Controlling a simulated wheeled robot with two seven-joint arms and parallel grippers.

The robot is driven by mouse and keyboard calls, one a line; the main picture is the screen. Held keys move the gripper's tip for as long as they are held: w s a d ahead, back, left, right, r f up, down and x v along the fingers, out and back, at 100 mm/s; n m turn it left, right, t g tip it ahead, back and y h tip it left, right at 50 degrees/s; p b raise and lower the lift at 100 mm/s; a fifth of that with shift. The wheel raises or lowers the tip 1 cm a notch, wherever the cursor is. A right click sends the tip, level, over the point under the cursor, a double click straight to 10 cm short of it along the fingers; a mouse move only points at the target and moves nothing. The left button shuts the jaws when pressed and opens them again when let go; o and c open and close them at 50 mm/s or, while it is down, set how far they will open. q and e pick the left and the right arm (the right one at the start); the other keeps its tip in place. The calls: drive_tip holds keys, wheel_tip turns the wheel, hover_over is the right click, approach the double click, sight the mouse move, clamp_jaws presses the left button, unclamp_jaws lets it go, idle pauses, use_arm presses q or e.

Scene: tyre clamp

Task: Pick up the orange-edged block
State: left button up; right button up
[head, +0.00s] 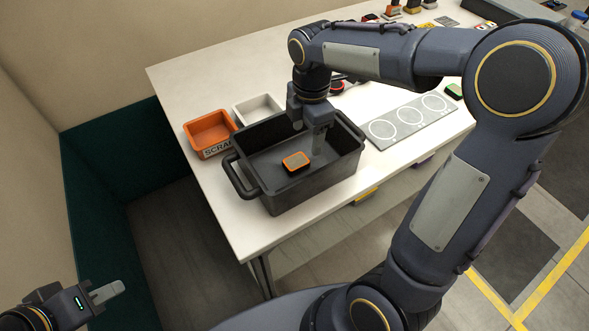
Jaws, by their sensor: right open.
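The orange-edged block (296,163) lies on the floor of a dark grey bin. It has a dark body with an orange rim on top. My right gripper (318,150) reaches down into the bin from above, a little to the right of the block and apart from it. It is open, and nothing shows between its fingers. My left gripper (107,292) is at the lower left, away from the table and far from the block. Its fingers look like one grey shape, so their opening cannot be made out.
The dark bin (320,187) has raised walls and a handle at its left end. An orange SCRAP tray (208,146) and a white tray (257,107) stand left and behind. A grey plate with three circles (409,120) lies right. The table's front-left corner (235,230) is bare.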

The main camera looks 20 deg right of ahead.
sight(303, 158)
drive_tip(key=shift+w+f+n, duration=0.3)
drive_tip(key=shift+w+f, duration=0.05)
drive_tip(key=shift+f, duration=0.5)
drive_tip(key=f, duration=0.6)
drive_tip(key=shift+w+a+f, duration=0.1)
drive_tip(key=shift+a+f, duration=0.15)
drive_tip(key=shift+f, duration=0.15)
drive_tip(key=shift+c, duration=0.5)
drive_tip(key=c, duration=1)
